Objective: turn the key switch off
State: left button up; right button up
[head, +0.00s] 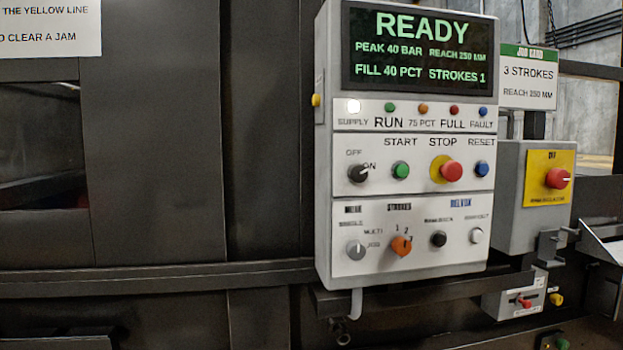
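The key switch (358,173) is a small black knob on the left of the grey control panel (325,240). Labels OFF and ON stand above it and to its upper right. Its pale pointer mark points right, toward ON. The white supply lamp (354,106) above it looks lit, and the display (417,45) reads READY. Neither of my grippers is in the head view.
Green start (401,170), red stop (450,171) and blue reset (482,169) buttons sit right of the switch. Below are a grey knob (355,250) and an orange selector (401,246). A red rotary switch (558,178) is on a box at right. The panel front is unobstructed.

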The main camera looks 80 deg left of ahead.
aim_at(357, 173)
jog(key=k, duration=0.65)
jog(key=u, duration=0.9)
